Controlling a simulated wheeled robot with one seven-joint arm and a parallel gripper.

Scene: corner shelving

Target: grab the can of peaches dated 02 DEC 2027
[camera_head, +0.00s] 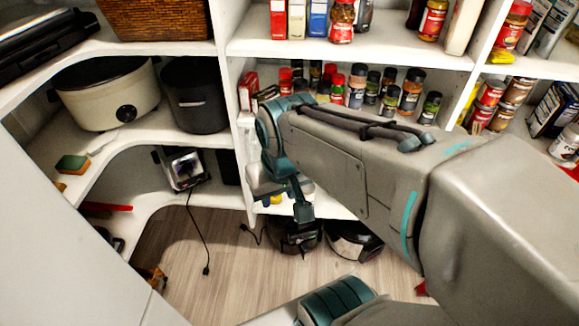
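Several cans with red and yellow labels (491,92) stand stacked on the middle shelf at the right. Their labels and any dates are too small to read, so I cannot tell which is the can of peaches dated 02 DEC 2027. My arm crosses the picture from the lower right to the centre. My gripper (301,203) hangs at its end, in front of the lower part of the centre shelving, well left of the cans. A dark teal finger shows. Whether it is open or shut, or holds anything, is unclear. My arm hides part of the shelves behind it.
Spice jars (357,86) crowd the middle shelf just behind my arm. A white slow cooker (108,92) and a dark pot (197,94) stand on the left shelf. Dark appliances (352,241) sit on the floor below. Open wooden floor (230,275) lies at the lower centre.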

